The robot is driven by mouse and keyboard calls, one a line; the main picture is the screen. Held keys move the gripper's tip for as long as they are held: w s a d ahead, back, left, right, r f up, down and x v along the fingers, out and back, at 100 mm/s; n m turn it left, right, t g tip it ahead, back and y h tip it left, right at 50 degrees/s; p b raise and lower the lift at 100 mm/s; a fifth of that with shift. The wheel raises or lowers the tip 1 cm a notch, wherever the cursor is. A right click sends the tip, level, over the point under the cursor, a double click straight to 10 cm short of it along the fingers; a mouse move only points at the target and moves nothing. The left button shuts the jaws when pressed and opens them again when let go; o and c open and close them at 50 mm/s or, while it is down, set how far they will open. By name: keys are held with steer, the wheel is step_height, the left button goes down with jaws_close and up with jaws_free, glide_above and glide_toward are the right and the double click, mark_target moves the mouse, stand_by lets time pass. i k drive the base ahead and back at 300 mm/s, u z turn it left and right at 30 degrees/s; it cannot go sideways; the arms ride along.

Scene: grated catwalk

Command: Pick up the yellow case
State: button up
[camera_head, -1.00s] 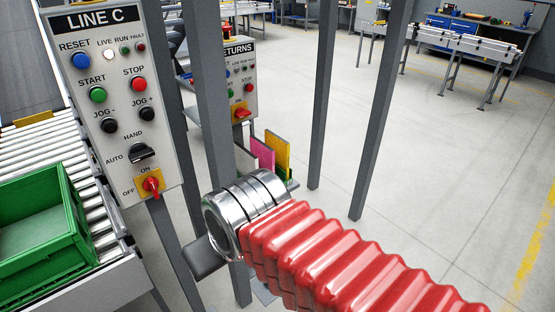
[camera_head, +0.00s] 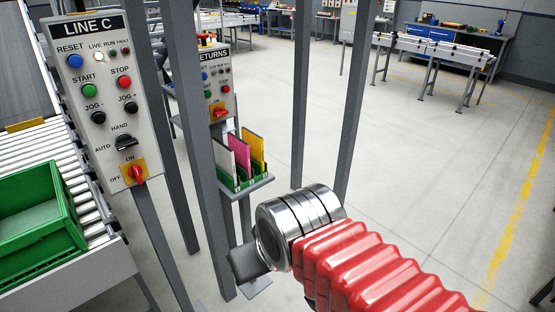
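The yellow case (camera_head: 256,150) is a thin upright panel. It stands at the right end of a row in a green rack, beside a pink case (camera_head: 240,154) and a white case (camera_head: 225,164). The lower edges of the cases sit behind the green rack front (camera_head: 240,179). My gripper (camera_head: 248,262) shows as a dark grey piece at the end of my red-sleeved arm, below the rack in the picture and apart from the cases. Most of it is hidden behind the metal wrist, so its opening cannot be seen.
Grey posts (camera_head: 196,150) stand just left of the rack, with more posts (camera_head: 345,100) to its right. The LINE C panel (camera_head: 100,100), a roller conveyor (camera_head: 40,148) and a green crate (camera_head: 75,232) are at left. Open floor (camera_head: 430,170) lies to the right.

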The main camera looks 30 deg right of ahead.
mark_target(256, 142)
steer(key=z, duration=0.3)
steer(key=k, duration=0.75)
steer(key=z, duration=0.4)
steer(key=i, duration=0.95)
steer(key=u, duration=0.5)
steer(key=i, duration=0.6)
steer(key=u, duration=0.6)
steer(key=i, duration=0.65)
